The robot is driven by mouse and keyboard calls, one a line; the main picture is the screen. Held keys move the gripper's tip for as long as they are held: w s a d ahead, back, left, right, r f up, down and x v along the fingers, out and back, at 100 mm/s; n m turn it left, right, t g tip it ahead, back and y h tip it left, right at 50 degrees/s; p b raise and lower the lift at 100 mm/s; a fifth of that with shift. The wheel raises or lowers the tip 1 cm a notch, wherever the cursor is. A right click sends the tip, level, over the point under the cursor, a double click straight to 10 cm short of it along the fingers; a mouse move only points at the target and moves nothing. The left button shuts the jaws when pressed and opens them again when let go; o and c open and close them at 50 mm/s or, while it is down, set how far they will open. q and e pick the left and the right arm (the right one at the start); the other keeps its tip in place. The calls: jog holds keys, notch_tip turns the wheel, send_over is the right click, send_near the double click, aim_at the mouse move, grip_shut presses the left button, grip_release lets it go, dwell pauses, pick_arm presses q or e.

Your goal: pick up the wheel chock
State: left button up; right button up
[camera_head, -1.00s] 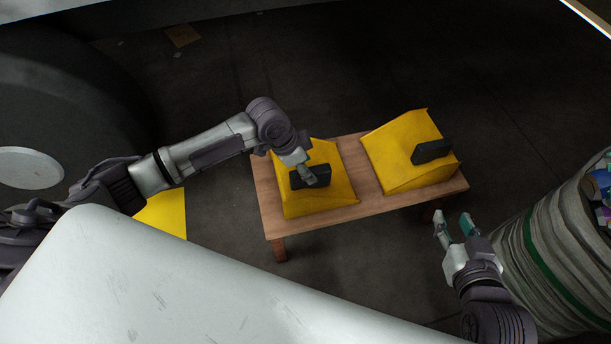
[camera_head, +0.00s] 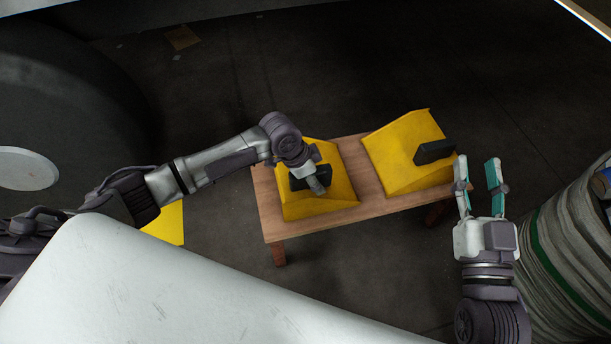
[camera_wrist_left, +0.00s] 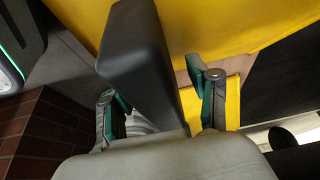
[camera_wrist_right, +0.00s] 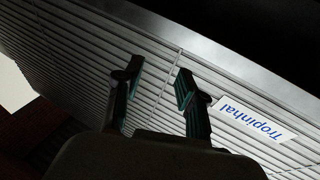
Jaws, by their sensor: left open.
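Two yellow wheel chocks with dark block handles sit on a small wooden table (camera_head: 262,195). My left gripper (camera_head: 317,182) is at the dark handle of the left wheel chock (camera_head: 335,196). In the left wrist view my open left fingers (camera_wrist_left: 162,105) lie either side of this handle (camera_wrist_left: 140,60), which is closer to the left finger. I cannot tell whether they touch. The right wheel chock (camera_head: 400,150) stands apart, its handle (camera_head: 433,152) facing right. My right gripper (camera_head: 479,180) is open and empty just off the table's right end.
A large dark wheel (camera_head: 70,110) fills the left. A ribbed grey container (camera_head: 560,240) stands at the right. The right wrist view shows a slatted surface with a label (camera_wrist_right: 255,120). Floor behind the table is clear.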

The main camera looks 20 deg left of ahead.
pick_arm(q)
grip_shut()
jog(key=shift+w, duration=0.1)
jog(key=shift+r, duration=0.2)
